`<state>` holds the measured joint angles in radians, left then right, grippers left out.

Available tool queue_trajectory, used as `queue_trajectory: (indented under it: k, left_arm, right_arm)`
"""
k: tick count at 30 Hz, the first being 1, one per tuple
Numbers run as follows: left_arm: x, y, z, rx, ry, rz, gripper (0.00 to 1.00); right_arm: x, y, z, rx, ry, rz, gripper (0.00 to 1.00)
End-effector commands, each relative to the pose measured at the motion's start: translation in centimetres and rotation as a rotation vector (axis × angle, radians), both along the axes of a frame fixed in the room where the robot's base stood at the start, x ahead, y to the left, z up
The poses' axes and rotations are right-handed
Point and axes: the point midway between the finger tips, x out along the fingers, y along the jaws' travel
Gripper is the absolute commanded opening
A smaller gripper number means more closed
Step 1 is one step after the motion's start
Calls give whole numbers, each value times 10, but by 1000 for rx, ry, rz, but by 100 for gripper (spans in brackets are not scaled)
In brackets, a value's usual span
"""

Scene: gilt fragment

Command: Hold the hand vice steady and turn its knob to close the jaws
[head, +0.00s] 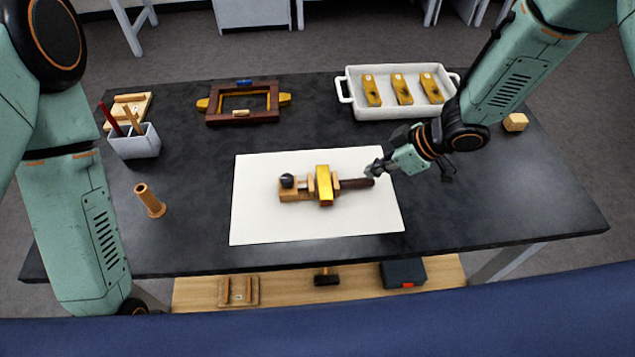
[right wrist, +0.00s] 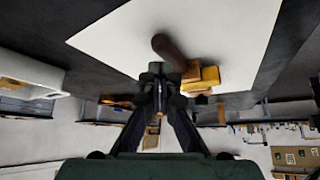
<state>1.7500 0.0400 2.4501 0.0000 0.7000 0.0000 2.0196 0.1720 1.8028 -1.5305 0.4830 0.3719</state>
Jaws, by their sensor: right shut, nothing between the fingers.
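The hand vice (head: 302,194) lies on the white mat (head: 265,225). It has a wooden body, a gold block (head: 324,186) across its middle, a dark round knob (head: 287,181) at its left end and a dark brown handle (head: 356,184) at its right. My right gripper (head: 374,169) is shut and empty, close to the handle's right end. In the right wrist view the shut fingers (right wrist: 156,78) are beside the handle (right wrist: 168,50); I cannot tell whether they touch. The jaw gap is too small to judge. My left arm shows at left, its gripper out of view.
A white tray (head: 345,88) with several gold-topped blocks stands at the back right. A dark wooden frame (head: 243,117) lies at the back. A grey pen holder (head: 140,147) and a wooden peg (head: 150,201) stand at left. The table (head: 480,215) is bare at right front.

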Motion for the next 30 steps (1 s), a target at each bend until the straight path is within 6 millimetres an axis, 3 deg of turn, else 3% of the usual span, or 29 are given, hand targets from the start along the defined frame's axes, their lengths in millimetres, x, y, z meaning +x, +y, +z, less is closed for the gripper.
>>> queue_trajectory:
  k: [30]
  left_arm:
    - [0,0,-8,0,0,0,50]
  right_arm:
    - [0,0,-12,0,0,0,0]
